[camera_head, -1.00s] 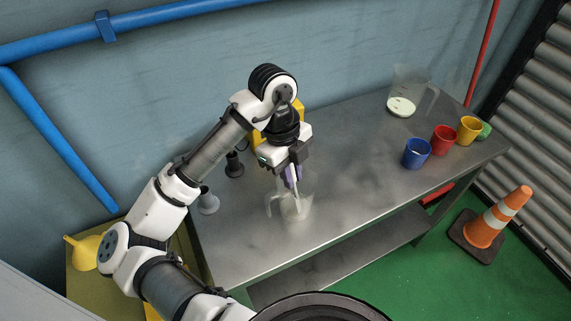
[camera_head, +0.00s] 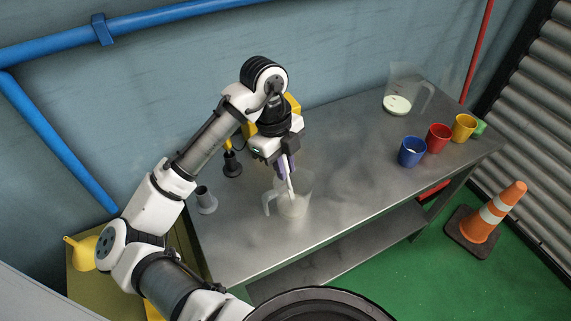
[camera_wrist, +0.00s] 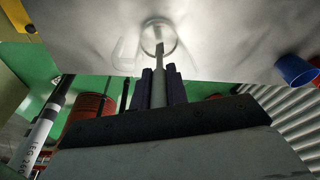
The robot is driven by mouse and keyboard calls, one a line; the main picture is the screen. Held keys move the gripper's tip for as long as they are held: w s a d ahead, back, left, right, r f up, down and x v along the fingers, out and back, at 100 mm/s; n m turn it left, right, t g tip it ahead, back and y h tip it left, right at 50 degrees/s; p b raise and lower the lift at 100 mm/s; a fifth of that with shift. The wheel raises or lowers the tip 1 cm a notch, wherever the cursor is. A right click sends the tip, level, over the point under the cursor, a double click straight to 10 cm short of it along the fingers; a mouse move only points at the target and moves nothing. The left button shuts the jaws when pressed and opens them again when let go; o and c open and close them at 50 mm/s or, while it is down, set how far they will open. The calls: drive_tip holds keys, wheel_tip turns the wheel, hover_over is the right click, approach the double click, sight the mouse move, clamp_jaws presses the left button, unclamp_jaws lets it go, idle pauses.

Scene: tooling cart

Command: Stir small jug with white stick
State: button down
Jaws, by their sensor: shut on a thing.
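My gripper (camera_head: 284,166) is shut on the white stick (camera_head: 290,186), which points down into the small jug. The stick also shows between the purple-blue fingers in the wrist view (camera_wrist: 159,80). The small jug (camera_head: 300,184) is clear, with a handle on its left, and stands upright on the metal table. Its round base shows at the stick's far end in the wrist view (camera_wrist: 174,42). The stick's lower end is inside the jug. Whether it touches the wall or bottom is unclear.
The metal table (camera_head: 350,190) holds a large clear jug (camera_head: 404,82) with pale contents at the back right. Blue (camera_head: 412,151), red (camera_head: 438,138), yellow (camera_head: 463,127) and green (camera_head: 480,127) cups stand at the right. Two small stands (camera_head: 205,201) (camera_head: 232,163) are left of my gripper. The table's middle is clear.

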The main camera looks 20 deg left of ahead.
drive_tip(key=shift+w+a+r+p, duration=0.1)
drive_tip(key=shift+a+r+p, duration=0.1)
drive_tip(key=shift+r+p, duration=0.8)
drive_tip(key=shift+a+r+p, duration=0.2)
drive_tip(key=shift+r+p, duration=0.45)
drive_tip(key=shift+r, duration=0.65)
drive_tip(key=shift+w+a+r+p, duration=0.1)
drive_tip(key=shift+a+r+p, duration=0.15)
drive_tip(key=shift+r, duration=0.5)
drive_tip(key=shift+a+r+p, duration=0.1)
drive_tip(key=shift+r+p, duration=0.25)
drive_tip(key=shift+r, duration=0.4)
drive_tip(key=r, duration=0.2)
drive_tip(key=shift+a+r, duration=0.25)
drive_tip(key=shift+r, duration=0.15)
wheel_tip(320, 180, up, 5)
drive_tip(key=shift+f, duration=0.1)
